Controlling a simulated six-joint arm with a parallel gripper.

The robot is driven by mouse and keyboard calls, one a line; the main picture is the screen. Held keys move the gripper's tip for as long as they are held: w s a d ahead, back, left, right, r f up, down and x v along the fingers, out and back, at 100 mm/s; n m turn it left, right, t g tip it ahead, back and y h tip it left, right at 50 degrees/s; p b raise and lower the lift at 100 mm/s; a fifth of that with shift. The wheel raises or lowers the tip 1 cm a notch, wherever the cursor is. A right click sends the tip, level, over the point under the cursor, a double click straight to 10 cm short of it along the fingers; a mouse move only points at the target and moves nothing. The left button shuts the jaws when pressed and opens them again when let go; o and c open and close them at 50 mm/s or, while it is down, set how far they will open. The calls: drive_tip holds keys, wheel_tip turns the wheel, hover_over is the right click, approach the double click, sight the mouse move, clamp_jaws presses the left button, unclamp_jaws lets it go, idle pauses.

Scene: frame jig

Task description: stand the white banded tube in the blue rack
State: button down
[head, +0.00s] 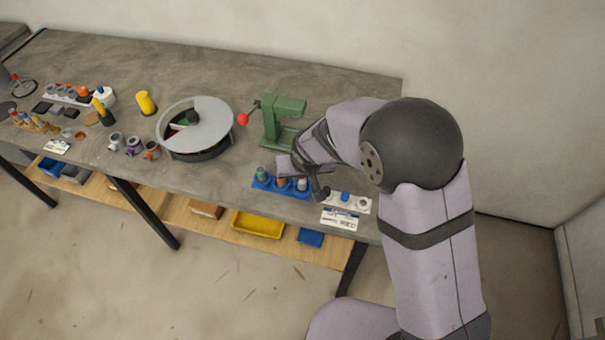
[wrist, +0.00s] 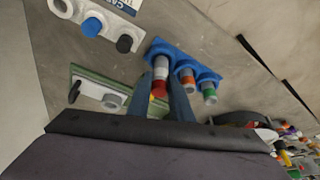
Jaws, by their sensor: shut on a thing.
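The white banded tube (wrist: 161,72) is between the two fingers of my gripper (wrist: 168,88) in the wrist view, and the gripper is shut on it. Its lower end meets the near end of the blue rack (wrist: 156,47); I cannot tell whether it is fully seated. In the head view the blue rack (head: 266,185) lies at the table's front edge, and my arm partly covers my gripper there. An orange-banded tube (wrist: 187,78) and a green-banded tube (wrist: 209,91) stand in the rack's other places.
A white block (wrist: 67,9) with a blue and a dark piece lies beside the rack. A printed card (head: 339,218) lies in front of it. A green press (head: 284,107) stands behind the rack, with a round turntable (head: 207,125) to its left.

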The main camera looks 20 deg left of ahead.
drive_tip(key=shift+f+b, duration=0.6)
drive_tip(key=shift+f, duration=0.1)
drive_tip(key=c, duration=1.4)
unclamp_jaws()
drive_tip(key=shift+o, duration=0.2)
drive_tip(key=shift+r+p, duration=0.45)
drive_tip(key=shift+r, duration=0.3)
drive_tip(key=shift+r, duration=0.1)
drive_tip(key=shift+r+p, duration=2.65)
drive_tip(key=shift+r, duration=0.75)
